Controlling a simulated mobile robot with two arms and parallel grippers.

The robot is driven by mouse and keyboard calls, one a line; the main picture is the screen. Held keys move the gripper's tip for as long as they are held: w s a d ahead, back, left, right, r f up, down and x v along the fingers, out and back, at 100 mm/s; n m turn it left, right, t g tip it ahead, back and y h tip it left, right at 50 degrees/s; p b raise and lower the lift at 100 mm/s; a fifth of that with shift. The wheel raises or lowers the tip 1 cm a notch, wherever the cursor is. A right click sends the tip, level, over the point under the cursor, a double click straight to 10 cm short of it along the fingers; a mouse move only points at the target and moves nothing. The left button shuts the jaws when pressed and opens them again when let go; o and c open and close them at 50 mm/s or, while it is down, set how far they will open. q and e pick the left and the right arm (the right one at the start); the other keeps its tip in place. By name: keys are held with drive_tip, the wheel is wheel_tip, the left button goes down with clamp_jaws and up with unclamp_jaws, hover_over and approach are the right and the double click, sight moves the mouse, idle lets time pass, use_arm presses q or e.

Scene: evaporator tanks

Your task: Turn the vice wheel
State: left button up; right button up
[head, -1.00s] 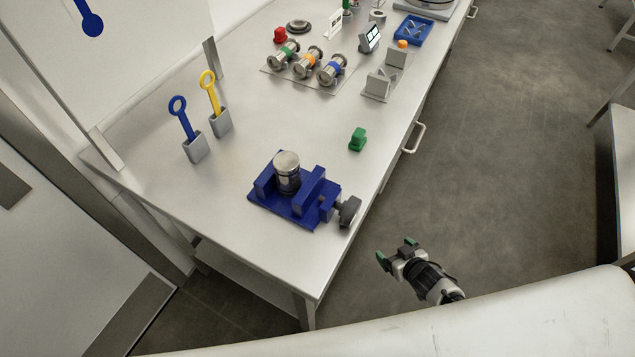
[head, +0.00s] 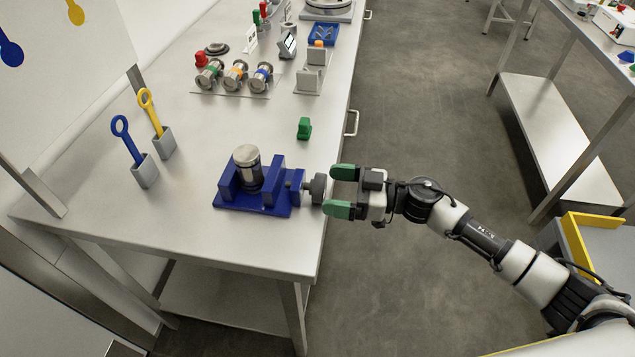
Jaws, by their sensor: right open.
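The blue vice (head: 258,198) sits near the front corner of the steel table, with a metal canister (head: 247,168) upright between its jaws. The dark grey vice wheel (head: 318,188) sticks out on the vice's right side, at the table edge. My right gripper (head: 341,191) is open, its two green-tipped fingers pointing left at the wheel. One fingertip is above the wheel and one below it in the picture. I cannot tell whether they touch it. My left gripper is not in view.
Blue (head: 127,142) and yellow (head: 152,112) tools stand in grey holders at the left. A green block (head: 304,128) lies behind the wheel. Several canisters lie on a rack (head: 233,90) farther back. The floor (head: 430,120) right of the table is clear.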

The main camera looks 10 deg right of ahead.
sight(325, 188)
drive_tip(key=shift+x, duration=2.05)
drive_tip(key=c, duration=0.9)
drive_tip(key=shift+n+p, duration=0.5)
drive_tip(key=shift+n, duration=0.2)
drive_tip(key=shift+c, duration=0.2)
drive_tip(key=shift+n, duration=0.7)
drive_tip(key=o, duration=0.9)
drive_tip(key=shift+o, duration=0.2)
